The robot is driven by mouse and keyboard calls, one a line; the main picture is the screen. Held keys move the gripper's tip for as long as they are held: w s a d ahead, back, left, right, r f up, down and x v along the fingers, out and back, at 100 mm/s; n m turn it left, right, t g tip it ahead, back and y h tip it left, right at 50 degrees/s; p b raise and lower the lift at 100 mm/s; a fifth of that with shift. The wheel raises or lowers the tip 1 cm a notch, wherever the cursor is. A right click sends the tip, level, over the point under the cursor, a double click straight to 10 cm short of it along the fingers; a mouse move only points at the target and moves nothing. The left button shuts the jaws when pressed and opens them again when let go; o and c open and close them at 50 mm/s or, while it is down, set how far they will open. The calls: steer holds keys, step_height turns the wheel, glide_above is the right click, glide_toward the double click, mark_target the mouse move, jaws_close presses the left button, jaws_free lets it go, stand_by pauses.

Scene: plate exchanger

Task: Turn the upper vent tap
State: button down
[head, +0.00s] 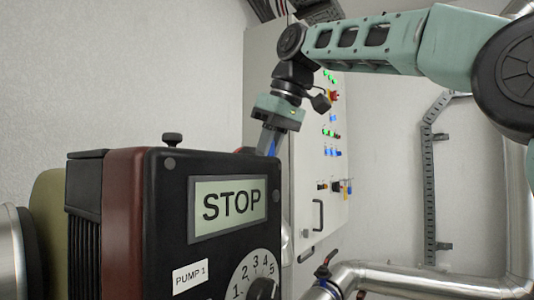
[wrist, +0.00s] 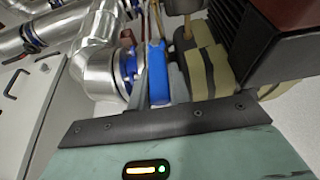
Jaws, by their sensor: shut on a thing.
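My gripper (head: 268,146) points down behind the pump box in the head view, with its lower end partly hidden by the box. In the wrist view my gripper (wrist: 158,88) is shut on a blue lever-like handle (wrist: 157,72), which lies between its grey fingers. A little blue (head: 273,147) also shows at the fingers in the head view. I take this handle to be the vent tap's; the tap's body is mostly hidden, and I cannot tell how far it is turned.
The black and dark red pump box (head: 170,225), reading STOP, stands close in front of my gripper. A control cabinet (head: 310,190) stands behind. A silver pipe (head: 430,278) runs at lower right. In the wrist view, shiny pipework (wrist: 98,60) is close left of the fingers.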

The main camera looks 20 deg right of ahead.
steer(key=shift+s+a+f+n+t+h+b, duration=0.25)
steer(key=shift+s+a+t+h+b, duration=0.2)
steer(key=shift+t+h, duration=0.4)
steer(key=shift+s+a+f+n+t+h+b, duration=0.25)
steer(key=shift+a+t+h+b, duration=0.3)
steer(key=shift+h, duration=0.45)
steer(key=shift+s+a+f+n+t+h+b, duration=0.15)
steer(key=shift+s+a+n+t+h+b, duration=0.3)
steer(key=shift+t+h, duration=0.4)
steer(key=shift+a, duration=0.1)
steer(key=c, duration=1.3)
jaws_free()
steer(key=p+v, duration=0.2)
steer(key=v, duration=1.5)
steer(key=shift+a, duration=0.3)
